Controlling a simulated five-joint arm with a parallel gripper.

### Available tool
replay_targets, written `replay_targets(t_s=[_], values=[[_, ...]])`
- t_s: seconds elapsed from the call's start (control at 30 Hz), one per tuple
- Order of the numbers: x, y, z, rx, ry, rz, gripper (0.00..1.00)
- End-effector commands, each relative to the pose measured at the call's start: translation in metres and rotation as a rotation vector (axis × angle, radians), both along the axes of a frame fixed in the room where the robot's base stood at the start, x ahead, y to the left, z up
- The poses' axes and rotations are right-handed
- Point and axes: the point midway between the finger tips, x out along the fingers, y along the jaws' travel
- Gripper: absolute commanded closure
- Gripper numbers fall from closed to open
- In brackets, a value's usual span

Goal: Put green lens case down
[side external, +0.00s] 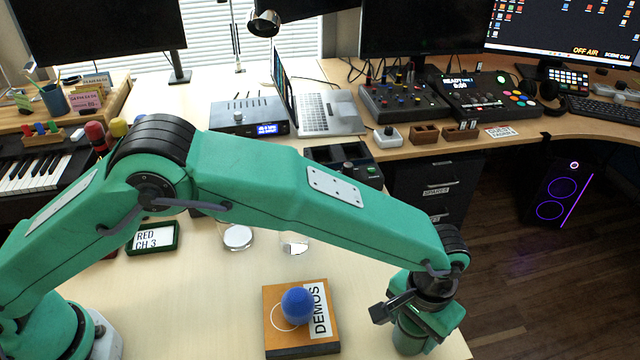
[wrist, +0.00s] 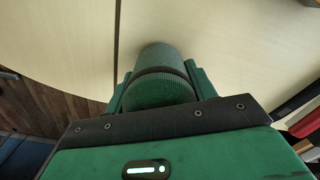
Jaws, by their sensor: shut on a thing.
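The green lens case (side external: 408,340) is a ridged or mesh-textured cylinder with a dark band round it. My gripper (side external: 418,322) is shut on it near the right front edge of the table in the side view. In the wrist view the case (wrist: 167,60) sits between the two green fingers of my gripper (wrist: 155,84), with pale tabletop beyond it. The bottom of the case is hard to make out, so I cannot tell whether it touches the table.
An orange DEMOS box (side external: 272,342) with a blue ball (side external: 297,306) on it stands left of my gripper. Two clear round containers (side external: 237,238) (side external: 295,243) and a RED CH.3 sign (side external: 153,238) lie farther back. Bare tabletop (side external: 365,265) lies behind the box.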

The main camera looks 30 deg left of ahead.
Motion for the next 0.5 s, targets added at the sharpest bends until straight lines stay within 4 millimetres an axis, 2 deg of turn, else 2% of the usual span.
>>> replay_targets(t_s=[0.17,0.2,0.3,0.5], values=[[0.0001,-0.0002,-0.0021,0.000,-0.001,0.000,0.76],[0.0000,0.0000,-0.0029,0.000,0.000,0.000,0.41],[-0.0001,0.0000,-0.0028,0.000,0.000,0.000,0.23],[-0.0001,0.0000,-0.0027,0.000,0.000,0.000,0.23]])
